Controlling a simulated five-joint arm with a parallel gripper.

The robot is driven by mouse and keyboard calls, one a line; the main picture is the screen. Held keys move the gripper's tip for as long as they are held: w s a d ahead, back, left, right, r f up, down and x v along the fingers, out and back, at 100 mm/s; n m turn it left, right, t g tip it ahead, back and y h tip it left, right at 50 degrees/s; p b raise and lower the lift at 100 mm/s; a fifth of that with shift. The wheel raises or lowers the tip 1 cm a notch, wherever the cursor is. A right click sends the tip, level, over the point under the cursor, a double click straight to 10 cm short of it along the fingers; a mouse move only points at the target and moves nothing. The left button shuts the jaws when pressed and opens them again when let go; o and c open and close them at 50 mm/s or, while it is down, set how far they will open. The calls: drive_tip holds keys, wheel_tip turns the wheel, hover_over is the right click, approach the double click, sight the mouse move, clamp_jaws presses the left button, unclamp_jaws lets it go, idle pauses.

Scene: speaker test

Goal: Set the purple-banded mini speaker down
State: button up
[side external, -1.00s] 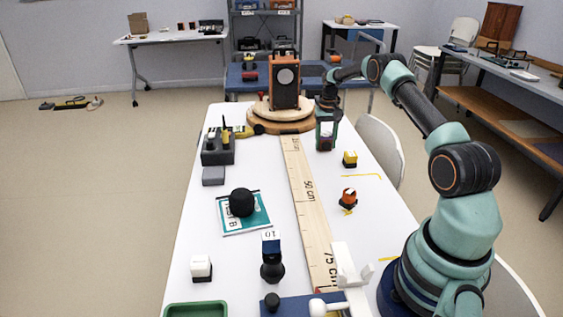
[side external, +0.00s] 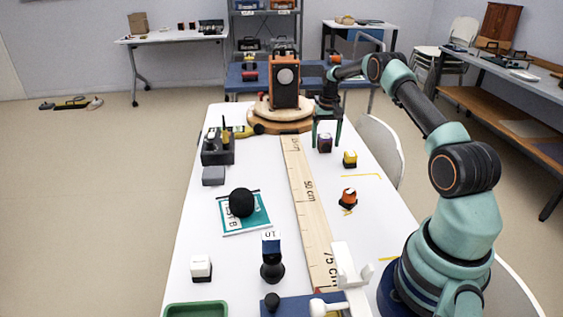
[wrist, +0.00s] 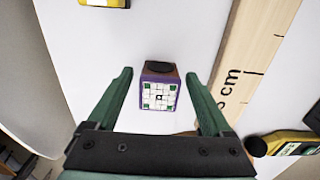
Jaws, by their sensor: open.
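The purple-banded mini speaker (side external: 324,143) stands on the white table, right of the long wooden ruler, in the side view. In the wrist view the speaker (wrist: 159,88) shows a pale patterned top face with green patches, a purple edge and a dark round part on one side. My gripper (side external: 327,142) is around it with its green fingers apart. In the wrist view my gripper's fingertips (wrist: 157,75) are on either side of the speaker, with a clear gap on both sides.
A yellow-and-black block (side external: 350,159) stands nearby, and an orange-and-black item (side external: 348,198) is closer to the camera. The wooden ruler (side external: 303,190) runs down the table. An orange device (side external: 285,82) stands on a round wooden base behind. A black ball (side external: 241,202) rests on a teal card.

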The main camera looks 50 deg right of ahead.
sight(326, 137)
wheel_tip(326, 137, up, 11)
drive_tip(key=a+r+n+t+h, duration=0.1)
drive_tip(key=a+r+n, duration=0.1)
drive_tip(key=a+r, duration=0.6)
drive_tip(key=a+r+n+t, duration=0.1)
drive_tip(key=a+r+n, duration=0.1)
drive_tip(key=a+r, duration=0.65)
drive_tip(key=s+a+f+n+t, duration=0.1)
drive_tip(key=s+a+f+n, duration=0.1)
drive_tip(key=s+a, duration=0.6)
drive_tip(key=s+a+f+n+t+y, duration=0.1)
drive_tip(key=s+a+f+n+t, duration=0.1)
drive_tip(key=s+a, duration=0.6)
drive_tip(key=shift+a+f+n+t, duration=0.15)
drive_tip(key=shift+a+n+t, duration=0.25)
drive_tip(key=shift+a, duration=1.35)
